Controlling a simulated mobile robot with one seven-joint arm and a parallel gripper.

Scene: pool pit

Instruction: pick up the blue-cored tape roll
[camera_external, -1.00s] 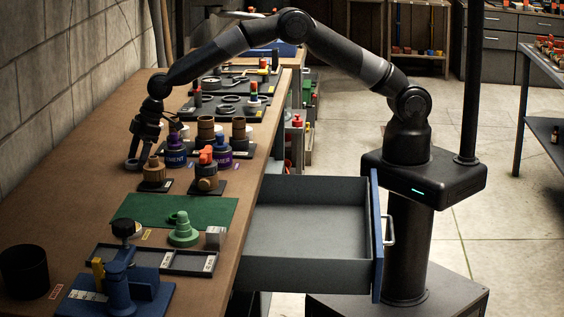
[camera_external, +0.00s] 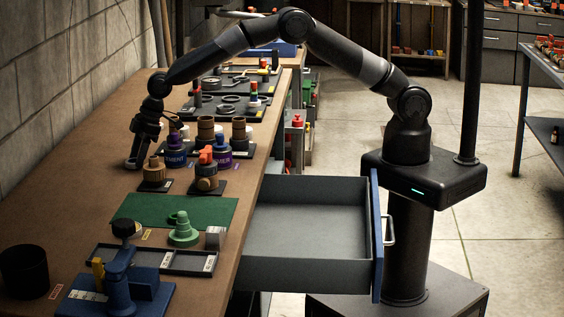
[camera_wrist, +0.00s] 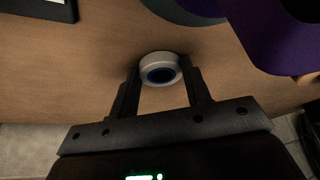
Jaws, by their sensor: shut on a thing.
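The blue-cored tape roll (camera_wrist: 147,60) is a pale grey-white ring with a dark blue middle, seen in the wrist view lying between my fingertips. My gripper (camera_wrist: 162,78) is shut on it, with one finger against each side. The roll is at the bench top's surface; I cannot tell any gap under it. In the external view my gripper (camera_external: 134,163) points down at the wall side of the bench, and the roll is mostly hidden by the fingers there.
Purple-labelled cement jars (camera_external: 176,156) and brown fittings stand just right of my gripper. A wooden-coloured piece (camera_external: 154,174) is close in front. A green mat (camera_external: 165,211) lies nearer. An open drawer (camera_external: 310,205) juts from the bench. Bare wood (camera_external: 75,205) lies left.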

